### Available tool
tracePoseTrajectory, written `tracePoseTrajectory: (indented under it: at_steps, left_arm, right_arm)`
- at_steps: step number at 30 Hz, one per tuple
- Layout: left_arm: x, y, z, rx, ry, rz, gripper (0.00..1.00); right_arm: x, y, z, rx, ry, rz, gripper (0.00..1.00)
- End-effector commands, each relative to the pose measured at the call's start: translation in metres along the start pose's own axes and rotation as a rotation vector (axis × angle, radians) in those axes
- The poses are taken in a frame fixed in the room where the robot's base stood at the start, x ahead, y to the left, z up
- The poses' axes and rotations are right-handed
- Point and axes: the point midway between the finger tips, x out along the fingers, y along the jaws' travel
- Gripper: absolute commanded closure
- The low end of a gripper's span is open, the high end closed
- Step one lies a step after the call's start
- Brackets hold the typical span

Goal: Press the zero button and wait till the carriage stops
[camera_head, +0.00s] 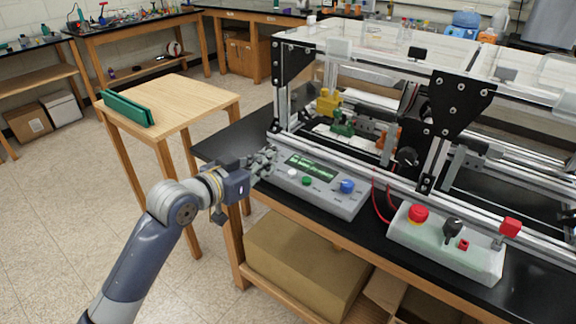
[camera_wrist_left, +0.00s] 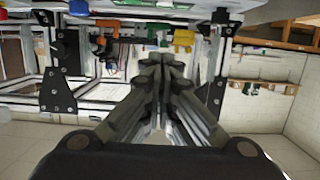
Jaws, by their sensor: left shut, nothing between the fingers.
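A grey control box (camera_head: 334,204) with a green-lit display (camera_head: 312,167) sits at the front left of the extrusion frame. It has a white button (camera_head: 292,172), a green button (camera_head: 307,181) and a blue knob (camera_head: 347,186); the labels are too small to read. My left gripper (camera_head: 267,160) is shut and empty at the box's left end, close to the white button; I cannot tell if it touches. Its closed fingers fill the middle of the left wrist view (camera_wrist_left: 163,62). The carriage inside the frame is partly hidden by plates and rails. My right gripper is out of view.
A second box (camera_head: 447,245) with a red mushroom button (camera_head: 418,213) and black switch stands to the right. Metal posts and black corner plates (camera_head: 461,102) rise behind the panel. A wooden table (camera_head: 185,100) with a green object (camera_head: 128,108) stands left.

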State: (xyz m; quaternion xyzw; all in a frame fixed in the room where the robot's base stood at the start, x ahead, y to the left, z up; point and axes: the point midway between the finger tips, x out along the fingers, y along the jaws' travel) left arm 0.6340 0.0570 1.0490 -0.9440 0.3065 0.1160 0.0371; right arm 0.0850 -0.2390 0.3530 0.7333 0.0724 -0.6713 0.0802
Motion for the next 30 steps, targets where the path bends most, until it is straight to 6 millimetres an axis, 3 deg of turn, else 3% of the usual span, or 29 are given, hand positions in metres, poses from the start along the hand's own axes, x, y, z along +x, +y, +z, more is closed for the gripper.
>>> tracePoseTrajectory:
  at_steps: [18, 22, 30]
  left_arm:
    - [0.092, 0.001, -0.001, 0.000, -0.001, 0.001, 1.00]
    - [0.095, 0.001, 0.023, -0.002, -0.004, 0.000, 1.00]
    - [0.099, 0.001, 0.039, 0.001, 0.000, -0.001, 1.00]
  right_arm:
    - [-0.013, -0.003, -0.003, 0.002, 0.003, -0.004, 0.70]
    - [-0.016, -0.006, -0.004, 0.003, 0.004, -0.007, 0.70]
    - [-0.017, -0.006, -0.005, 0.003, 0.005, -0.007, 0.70]
